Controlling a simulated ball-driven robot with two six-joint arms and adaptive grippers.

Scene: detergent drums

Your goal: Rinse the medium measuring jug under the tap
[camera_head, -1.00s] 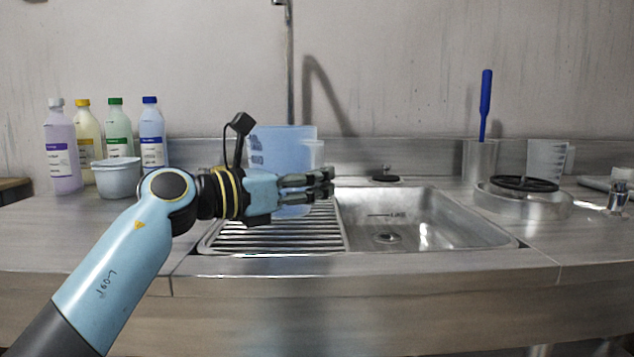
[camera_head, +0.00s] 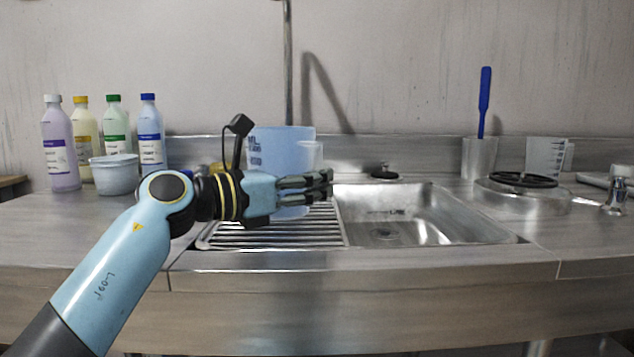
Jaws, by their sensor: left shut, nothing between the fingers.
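A large translucent blue measuring jug (camera_head: 285,146) stands on the ribbed drainboard (camera_head: 275,236), partly hidden behind my left gripper. A smaller clear cup or jug (camera_head: 310,153) shows at its right side. Another clear graduated jug (camera_head: 545,156) stands at the back right of the counter. I cannot tell for sure which is the medium one. My left gripper (camera_head: 330,185) is shut and empty, pointing right in front of the blue jug near the sink's left edge. A vertical pipe (camera_head: 288,65) runs down the wall behind; its outlet does not show. My right gripper is not in view.
The steel sink basin (camera_head: 430,215) is empty. Several capped bottles (camera_head: 150,135) and a white tub (camera_head: 115,175) stand at left. At right are a holder (camera_head: 478,157) with a blue-handled tool (camera_head: 485,100), a round black-topped dish (camera_head: 523,185) and a chrome fitting (camera_head: 616,195).

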